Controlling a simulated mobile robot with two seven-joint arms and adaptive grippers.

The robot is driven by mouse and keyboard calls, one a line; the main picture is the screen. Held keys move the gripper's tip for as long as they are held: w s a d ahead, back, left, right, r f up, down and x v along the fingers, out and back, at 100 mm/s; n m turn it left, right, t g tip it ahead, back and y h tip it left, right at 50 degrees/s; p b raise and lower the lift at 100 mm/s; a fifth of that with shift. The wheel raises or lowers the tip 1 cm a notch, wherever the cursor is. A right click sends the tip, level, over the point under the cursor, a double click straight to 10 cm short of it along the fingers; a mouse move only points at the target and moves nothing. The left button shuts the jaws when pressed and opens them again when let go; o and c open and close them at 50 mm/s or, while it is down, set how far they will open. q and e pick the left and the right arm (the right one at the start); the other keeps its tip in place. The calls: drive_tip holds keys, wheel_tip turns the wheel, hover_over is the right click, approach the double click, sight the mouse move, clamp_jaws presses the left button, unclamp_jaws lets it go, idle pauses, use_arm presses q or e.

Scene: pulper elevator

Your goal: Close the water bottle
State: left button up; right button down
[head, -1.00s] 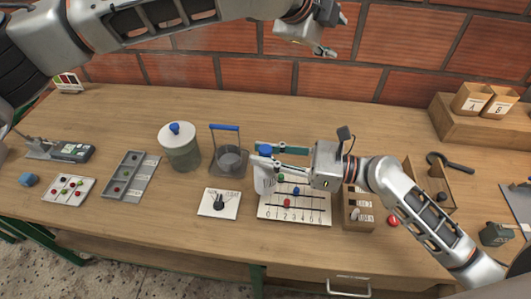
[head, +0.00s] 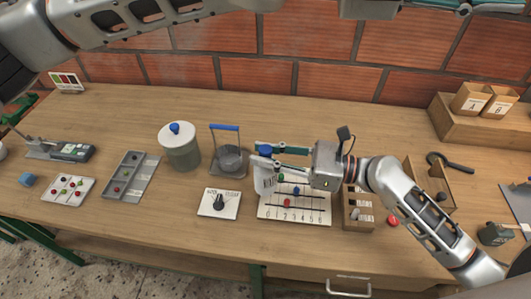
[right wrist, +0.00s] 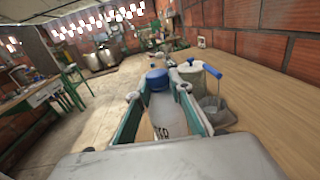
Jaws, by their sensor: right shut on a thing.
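The water bottle (head: 265,182) is white with dark lettering and a blue cap (head: 264,151) at its top. It stands upright over the left part of the numbered board. My right gripper (head: 266,161) reaches in from the right, shut on the bottle. In the right wrist view the bottle (right wrist: 163,116) is between the two teal fingers, with the blue cap (right wrist: 157,79) at its far end. I cannot tell how tightly the cap sits. My left gripper (head: 462,8) is at the top edge, mostly cut off, away from the bottle; its opening is hidden.
Left of the bottle stand a blue-handled holder (head: 228,160) and a lidded jar (head: 180,150). A dial plate (head: 208,207) and the numbered board (head: 312,219) lie in front. A wooden box (head: 357,223) is to the right. The table behind is clear up to the brick wall.

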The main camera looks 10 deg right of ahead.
use_arm(q)
drive_tip(key=s+a+f+m+g+y, duration=0.2)
drive_tip(key=s+a+f+m+y, duration=0.15)
drive_tip(key=s+f, duration=0.25)
drive_tip(key=n+t+y, duration=0.5)
drive_tip(key=t+y, duration=0.5)
drive_tip(key=y, duration=0.3)
approach(266, 148)
wheel_tip(266, 148, up, 3)
drive_tip(key=s+d, duration=0.1)
drive_tip(key=s, duration=0.1)
drive_tip(key=shift+w+a+r+n+y, duration=0.3)
drive_tip(key=shift+a+r+n+y, duration=0.05)
drive_tip(key=shift+a, duration=0.05)
drive_tip(key=shift+f, duration=0.1)
drive_tip(key=x, duration=1.1)
drive_tip(key=shift+w+f, duration=0.3)
drive_tip(key=shift+f, duration=0.05)
